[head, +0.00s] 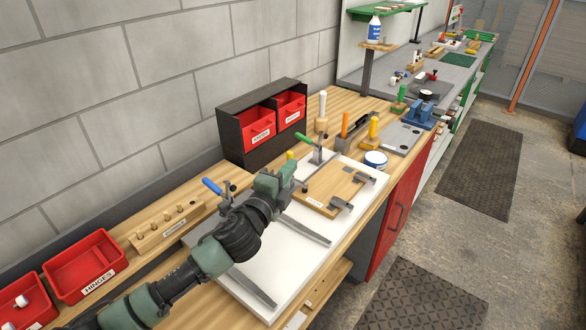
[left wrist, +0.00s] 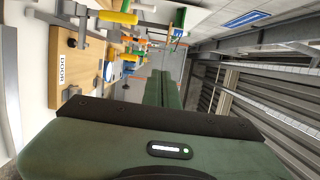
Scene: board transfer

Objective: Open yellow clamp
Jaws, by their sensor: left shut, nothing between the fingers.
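My left gripper (head: 288,172) is shut and empty, above the white base panel (head: 290,262) near the left end of the wooden door board (head: 330,186). A small yellow handle tip (head: 290,155), likely the yellow clamp's, shows just behind the gripper; the rest of that clamp is hidden. In the left wrist view, a yellow handle (left wrist: 118,17) lies beyond the green gripper body (left wrist: 165,90); whether that clamp is open or closed I cannot tell. A green-handled clamp (head: 304,141) and a blue-handled clamp (head: 212,186) stand along the panel's back side. My right gripper is not in view.
Red bins in a black rack (head: 256,150) stand against the wall. A red hinges bin (head: 85,266) and a wooden peg block (head: 167,226) are at left. A white tub (head: 376,158) and another yellow-handled tool (head: 373,128) stand beyond the board. The aisle floor is clear.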

